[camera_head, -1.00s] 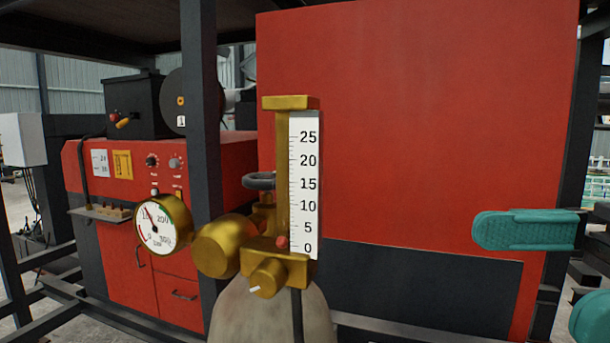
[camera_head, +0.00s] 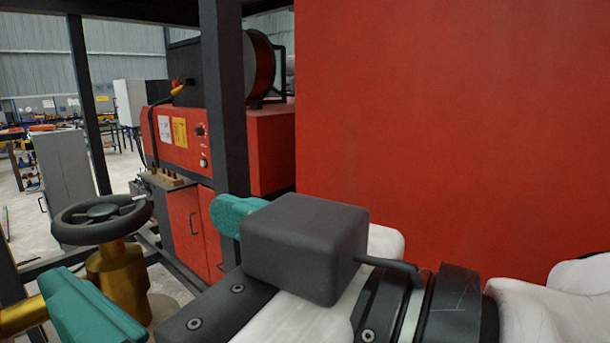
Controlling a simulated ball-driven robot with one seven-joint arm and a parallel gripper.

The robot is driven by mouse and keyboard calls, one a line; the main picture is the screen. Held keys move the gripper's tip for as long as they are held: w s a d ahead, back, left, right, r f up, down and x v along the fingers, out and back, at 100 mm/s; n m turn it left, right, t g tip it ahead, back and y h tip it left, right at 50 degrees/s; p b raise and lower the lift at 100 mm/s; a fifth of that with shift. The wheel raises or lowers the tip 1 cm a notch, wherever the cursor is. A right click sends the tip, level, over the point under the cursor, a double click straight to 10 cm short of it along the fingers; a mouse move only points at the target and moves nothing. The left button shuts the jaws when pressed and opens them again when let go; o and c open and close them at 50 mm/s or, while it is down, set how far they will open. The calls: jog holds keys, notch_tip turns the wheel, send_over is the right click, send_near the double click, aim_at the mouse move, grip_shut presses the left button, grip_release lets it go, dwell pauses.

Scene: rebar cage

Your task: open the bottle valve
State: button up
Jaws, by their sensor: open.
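The bottle valve's dark round handwheel (camera_head: 70,231) lies flat at the left of the head view, with a small white mark on its rim. It sits on a brass valve body (camera_head: 118,280). My gripper (camera_head: 150,248) reaches in from the lower right, with its two teal fingers wide apart and nothing between them that I can see held. The near finger is in front of the brass body and the far finger is right of the wheel. I cannot tell whether either touches the valve. The near finger hides part of the brass, and my gripper's body hides much of the lower view.
A dark post (camera_head: 222,110) stands behind the valve. A large red panel (camera_head: 450,130) fills the right. A red machine with cabinet doors (camera_head: 185,225) is behind, and a grey cabinet (camera_head: 68,180) stands at the far left. Brass pipe (camera_head: 22,316) runs off the left edge.

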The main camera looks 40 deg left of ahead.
aim_at(94, 206)
jog(key=shift+a, duration=0.4)
jog(key=a, duration=0.7)
jog(key=a+p, duration=0.1)
jog(key=a, duration=0.2)
jog(key=shift+s+a+r, duration=0.1)
jog(key=shift+s+a, duration=0.1)
jog(key=shift+s, duration=0.15)
jog(key=shift+c, duration=0.2)
jog(key=c, duration=1)
jog(key=shift+g, duration=0.5)
